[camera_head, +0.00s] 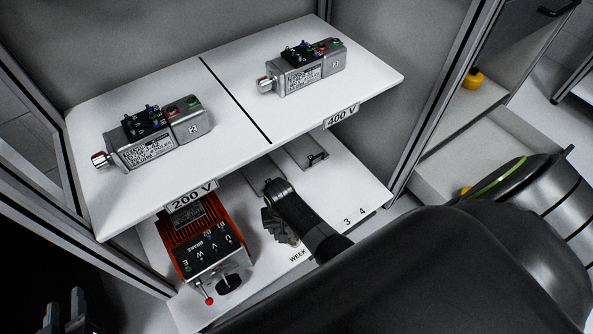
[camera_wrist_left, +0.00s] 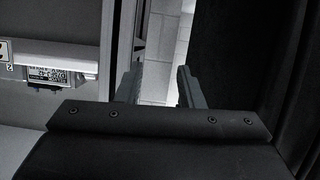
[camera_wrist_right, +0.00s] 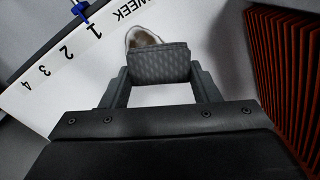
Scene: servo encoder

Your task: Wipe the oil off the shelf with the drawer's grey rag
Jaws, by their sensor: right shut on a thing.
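The grey rag (camera_wrist_right: 157,65) is a textured grey pad held between the fingers of my right gripper (camera_wrist_right: 161,82). In the head view my right arm reaches over the lower shelf (camera_head: 345,190), and the rag is partly hidden there. A brown oil patch (camera_wrist_right: 143,38) shows just beyond the rag's edge in the right wrist view; the rag may cover part of it. My left gripper (camera_head: 64,314) is at the lower left of the head view. Its fingers (camera_wrist_left: 158,86) are apart and empty in the left wrist view.
An orange drive (camera_head: 205,245) stands left of the rag, its fins (camera_wrist_right: 288,75) close by. The upper shelf (camera_head: 235,135) overhangs, carrying two grey motors (camera_head: 155,132) (camera_head: 303,67). A WEEK scale with a blue marker (camera_wrist_right: 80,10) runs along the front edge.

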